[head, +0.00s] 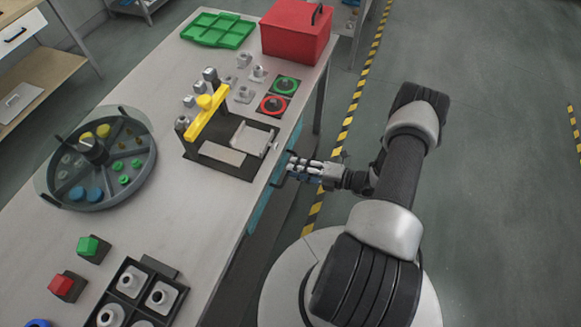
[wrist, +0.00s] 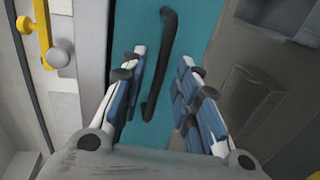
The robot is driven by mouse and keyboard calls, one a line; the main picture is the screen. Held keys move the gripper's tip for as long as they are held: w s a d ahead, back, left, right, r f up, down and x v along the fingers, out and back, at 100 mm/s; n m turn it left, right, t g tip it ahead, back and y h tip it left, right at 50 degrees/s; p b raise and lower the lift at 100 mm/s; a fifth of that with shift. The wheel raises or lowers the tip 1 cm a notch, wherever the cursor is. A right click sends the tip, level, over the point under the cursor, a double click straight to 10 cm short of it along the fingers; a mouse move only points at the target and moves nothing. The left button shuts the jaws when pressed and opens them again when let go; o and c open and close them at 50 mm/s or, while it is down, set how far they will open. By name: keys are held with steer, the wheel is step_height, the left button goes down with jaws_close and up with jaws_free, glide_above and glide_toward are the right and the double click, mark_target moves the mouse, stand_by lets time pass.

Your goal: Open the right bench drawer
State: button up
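The bench drawer has a teal front (wrist: 190,28) with a black bar handle (wrist: 160,65), seen in the wrist view. In the head view a strip of the teal front (head: 262,208) shows under the bench edge. My gripper (wrist: 163,75) is open, and the handle lies between its two fingers in the picture. The fingers appear apart from the handle; I cannot tell the exact depth gap. In the head view my gripper (head: 296,168) is at the bench's right side, just below the top. The drawer looks shut, though the arm and bench top hide part of it.
The bench top (head: 215,222) carries a black fixture with a yellow bar (head: 207,113), a round parts tray (head: 140,172), a red box (head: 295,32) and a green tray (head: 218,30). Free floor (head: 480,170) lies to the right, beyond a yellow-black stripe (head: 346,122).

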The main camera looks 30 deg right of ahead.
steer(key=shift+x, duration=1.5)
jaws_close()
